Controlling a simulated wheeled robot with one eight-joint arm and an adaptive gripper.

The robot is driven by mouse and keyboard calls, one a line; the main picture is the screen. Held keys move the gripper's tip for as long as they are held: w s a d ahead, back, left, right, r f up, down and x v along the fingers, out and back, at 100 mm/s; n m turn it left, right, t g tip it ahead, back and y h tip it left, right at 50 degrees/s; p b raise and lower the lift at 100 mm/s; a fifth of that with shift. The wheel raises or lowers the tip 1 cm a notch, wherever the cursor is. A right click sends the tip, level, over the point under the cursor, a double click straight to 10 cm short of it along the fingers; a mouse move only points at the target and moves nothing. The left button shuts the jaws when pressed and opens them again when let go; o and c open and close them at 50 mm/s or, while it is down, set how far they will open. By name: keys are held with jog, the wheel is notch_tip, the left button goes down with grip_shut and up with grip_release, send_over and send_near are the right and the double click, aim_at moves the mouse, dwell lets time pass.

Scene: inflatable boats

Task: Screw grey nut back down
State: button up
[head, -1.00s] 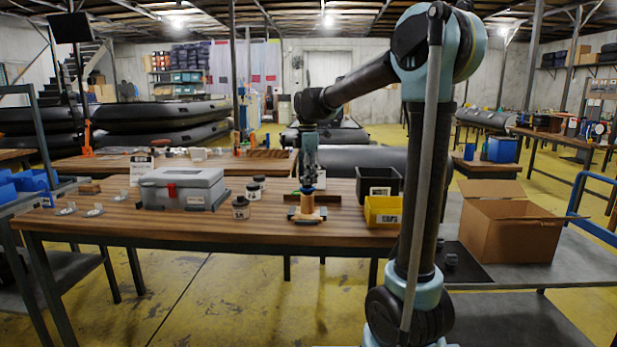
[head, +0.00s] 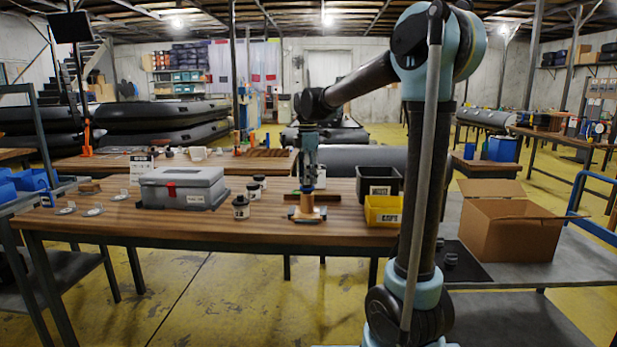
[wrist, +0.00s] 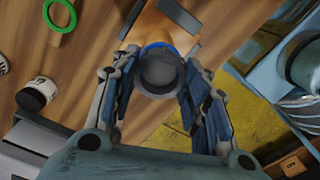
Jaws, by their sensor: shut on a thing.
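In the head view my gripper (head: 307,192) points straight down over a small wooden stand (head: 307,214) near the front edge of the wooden table. In the wrist view my gripper (wrist: 160,90) has its two fingers on either side of a round grey nut (wrist: 160,72) and is shut on it. A blue ring (wrist: 158,46) shows just behind the nut, at the stand. The thread under the nut is hidden, so I cannot tell how far down it sits.
A grey toolbox (head: 182,186) and several dark jars (head: 241,207) stand left of the stand. A yellow bin (head: 383,211) and a black bin (head: 378,184) stand to its right. A green ring (wrist: 59,16) lies on the table. An open cardboard box (head: 508,228) is further right.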

jog(key=shift+f, duration=0.45)
dwell(1.4)
jog(key=m, duration=0.5)
jog(key=shift+m, duration=0.4)
jog(key=m, duration=0.5)
jog(key=shift+m, duration=0.4)
